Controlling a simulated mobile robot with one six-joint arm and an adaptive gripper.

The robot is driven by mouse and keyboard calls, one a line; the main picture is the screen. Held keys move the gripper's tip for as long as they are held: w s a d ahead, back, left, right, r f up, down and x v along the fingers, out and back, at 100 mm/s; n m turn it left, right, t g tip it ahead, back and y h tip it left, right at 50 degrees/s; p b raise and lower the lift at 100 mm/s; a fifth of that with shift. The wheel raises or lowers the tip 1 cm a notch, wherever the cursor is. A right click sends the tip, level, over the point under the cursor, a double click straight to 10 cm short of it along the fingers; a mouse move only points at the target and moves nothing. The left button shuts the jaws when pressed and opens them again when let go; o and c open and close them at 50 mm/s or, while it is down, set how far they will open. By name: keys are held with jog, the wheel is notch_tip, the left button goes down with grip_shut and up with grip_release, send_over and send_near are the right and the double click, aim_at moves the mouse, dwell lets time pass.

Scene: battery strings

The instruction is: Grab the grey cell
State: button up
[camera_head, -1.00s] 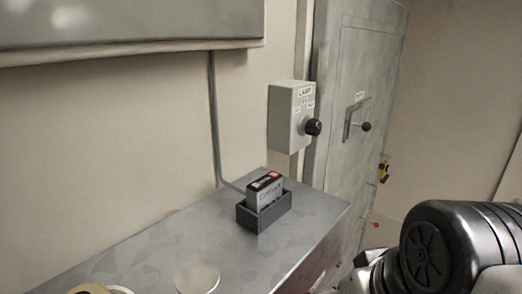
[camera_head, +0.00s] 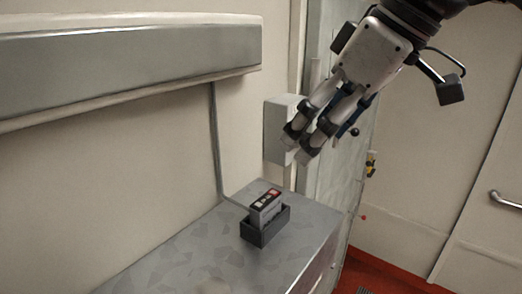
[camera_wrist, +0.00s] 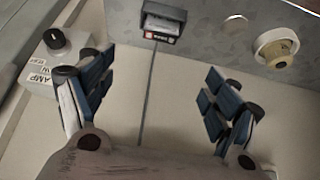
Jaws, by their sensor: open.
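The grey cell (camera_head: 265,206) stands upright in a dark open-topped holder (camera_head: 265,231) on the metal bench top. Its top is dark with a red patch. In the wrist view the cell (camera_wrist: 160,36) shows at the top, beyond my fingers, in its holder. My gripper (camera_head: 301,149) is above the bench, up and to the right of the cell in the head view, and apart from it. Its fingers are spread and empty, and they show wide apart in the wrist view (camera_wrist: 157,92).
A grey lamp switch box (camera_head: 281,128) is on the wall behind my gripper, partly hidden by it; its knob shows in the wrist view (camera_wrist: 54,39). A wall cabinet (camera_head: 130,75) overhangs at left. A round disc (camera_wrist: 235,24) and a cream ring-shaped item (camera_wrist: 277,47) lie on the bench.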

jog(key=b, duration=0.1)
send_over(268, 199)
jog(key=s+d, duration=0.2)
notch_tip(268, 199, down, 10)
jog(key=shift+w+a+f, duration=0.1)
jog(key=shift+w+f, duration=0.05)
jog(key=shift+f, duration=0.05)
jog(key=x, duration=0.4)
jog(key=shift+d+f, duration=0.2)
jog(key=shift+d, duration=0.05)
jog(key=shift+w+a+f, duration=0.15)
jog(key=shift+a+f, duration=0.05)
jog(key=shift+f, duration=0.2)
jog(key=shift+c, duration=0.6)
jog(key=c, duration=1.2)
